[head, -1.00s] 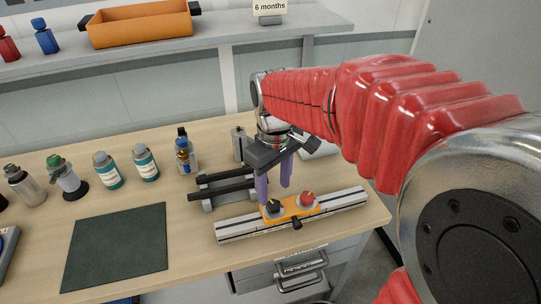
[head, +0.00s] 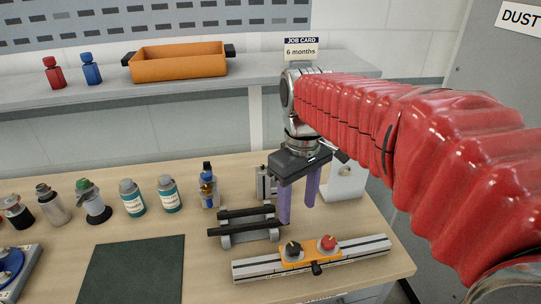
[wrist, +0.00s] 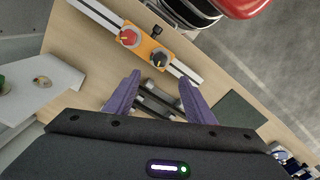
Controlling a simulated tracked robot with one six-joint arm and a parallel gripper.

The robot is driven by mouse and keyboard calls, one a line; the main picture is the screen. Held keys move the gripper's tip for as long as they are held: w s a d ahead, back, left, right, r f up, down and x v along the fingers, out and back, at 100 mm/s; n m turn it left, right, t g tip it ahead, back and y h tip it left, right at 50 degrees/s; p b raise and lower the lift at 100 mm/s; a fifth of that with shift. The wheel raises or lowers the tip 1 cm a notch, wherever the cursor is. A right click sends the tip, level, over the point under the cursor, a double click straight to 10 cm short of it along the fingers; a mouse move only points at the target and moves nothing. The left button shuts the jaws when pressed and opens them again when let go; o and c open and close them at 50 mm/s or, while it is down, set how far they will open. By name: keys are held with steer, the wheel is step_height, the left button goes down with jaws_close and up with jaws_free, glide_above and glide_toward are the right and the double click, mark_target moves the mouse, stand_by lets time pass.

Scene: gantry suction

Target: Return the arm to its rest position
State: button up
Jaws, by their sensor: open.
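My gripper (head: 298,204) hangs from the red-sleeved arm, its two purple fingers pointing down, apart and empty. In the head view it is above the table, near the black-barred rack (head: 245,228) and behind the orange carriage (head: 308,256). The carriage has a black knob (head: 292,248) and a red knob (head: 328,242) and sits on a silver rail (head: 365,247). In the wrist view my gripper (wrist: 158,95) also shows open, with the rack (wrist: 158,100) beyond the fingers and the carriage (wrist: 146,49) further off.
A white bracket (head: 345,182) stands right of my gripper. Bottles (head: 133,200) line the table's left side, behind a dark green mat (head: 133,270). An orange tray (head: 178,64) and a job card (head: 301,49) are on the shelf behind.

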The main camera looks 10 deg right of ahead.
steer(key=s+f+m+t, duration=0.2)
steer(key=s+m+t, duration=0.3)
steer(key=s, duration=0.6)
steer(key=shift+d+f+t, duration=0.25)
steer(key=shift+d+t, duration=0.05)
steer(key=shift+d, duration=0.05)
stand_by(1.5)
